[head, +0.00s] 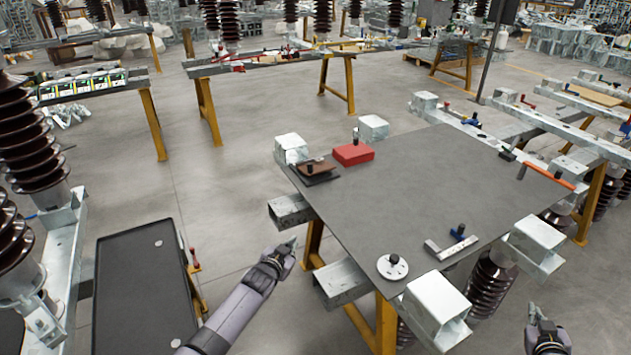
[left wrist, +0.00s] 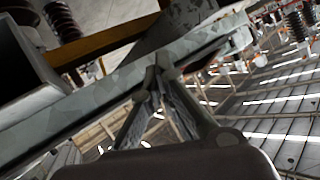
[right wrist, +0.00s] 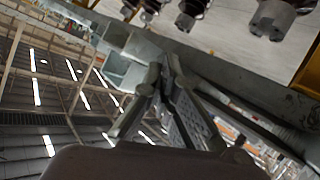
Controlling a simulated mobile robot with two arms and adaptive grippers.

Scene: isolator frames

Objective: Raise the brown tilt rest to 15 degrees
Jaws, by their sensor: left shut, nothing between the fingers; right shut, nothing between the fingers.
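The brown tilt rest (head: 322,167) lies at the far left corner of the dark grey table top (head: 430,185). It has a brown upper plate on a dark base, with a small dark knob standing on it. The plate looks nearly flat; its exact angle cannot be read. My left gripper (head: 290,243) is shut and empty, off the table's left edge, nearer the camera than the rest. My right gripper (head: 534,310) is shut and empty near the bottom right, off the front edge. The left wrist view shows the left fingers (left wrist: 158,75) together; the right wrist view shows the right fingers (right wrist: 165,65) together.
A red block (head: 353,154) stands right of the rest. The table's middle is clear.

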